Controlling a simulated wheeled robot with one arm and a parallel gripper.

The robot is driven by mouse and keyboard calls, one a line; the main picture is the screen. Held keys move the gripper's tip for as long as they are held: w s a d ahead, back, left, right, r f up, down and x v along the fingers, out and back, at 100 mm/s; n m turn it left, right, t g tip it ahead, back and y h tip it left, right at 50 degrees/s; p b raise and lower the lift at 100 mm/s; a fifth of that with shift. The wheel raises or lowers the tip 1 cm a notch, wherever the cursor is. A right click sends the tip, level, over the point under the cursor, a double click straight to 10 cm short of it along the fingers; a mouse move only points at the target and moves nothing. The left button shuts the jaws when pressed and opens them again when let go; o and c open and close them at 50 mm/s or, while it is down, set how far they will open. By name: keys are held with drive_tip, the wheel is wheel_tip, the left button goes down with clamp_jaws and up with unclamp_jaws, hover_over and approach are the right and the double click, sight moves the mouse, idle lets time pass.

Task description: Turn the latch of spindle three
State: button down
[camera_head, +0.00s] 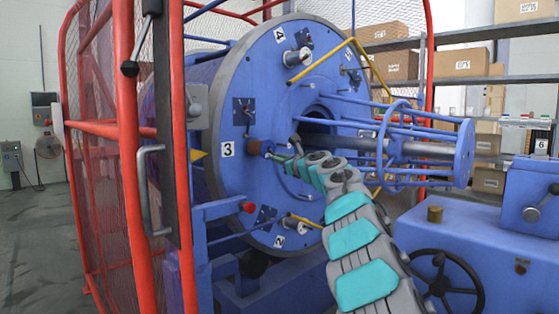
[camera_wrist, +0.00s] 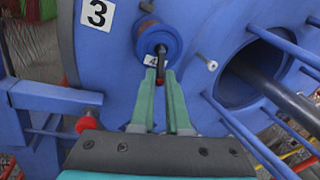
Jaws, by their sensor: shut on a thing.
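The big blue disc (camera_head: 270,100) carries several spindles with number plates. Plate "3" (camera_head: 227,149) is at its left, and it also shows in the wrist view (camera_wrist: 97,13). Beside it is spindle three (camera_head: 254,146), a stub with a blue round end in the wrist view (camera_wrist: 160,36). My gripper (camera_head: 268,155) reaches in from the lower right. In the wrist view its green fingers (camera_wrist: 161,78) are shut on the latch, one at each side. The tips partly hide it.
A blue bar cage (camera_head: 400,145) around a central shaft (camera_head: 370,144) sticks out right of my gripper. A red mesh guard (camera_head: 130,130) with a handle stands at the left. A red knob (camera_wrist: 88,125) is at lower left in the wrist view.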

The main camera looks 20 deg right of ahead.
drive_tip(key=shift+f+b, duration=0.2)
drive_tip(key=shift+b, duration=0.1)
drive_tip(key=t+b, duration=0.2)
drive_tip(key=b, duration=0.3)
drive_tip(key=w+f+m+t+b, duration=0.1)
drive_tip(key=b, duration=0.4)
drive_tip(key=f+m+t+b, duration=0.1)
drive_tip(key=t+b, duration=0.1)
drive_tip(key=b, duration=0.2)
drive_tip(key=shift+w+a+t+b, duration=0.25)
drive_tip(key=shift+a+t+b, duration=0.05)
drive_tip(key=shift+a+b, duration=0.1)
drive_tip(key=shift+d+r, duration=0.1)
drive_tip(key=c, duration=0.9)
unclamp_jaws()
drive_tip(key=shift+s, duration=0.15)
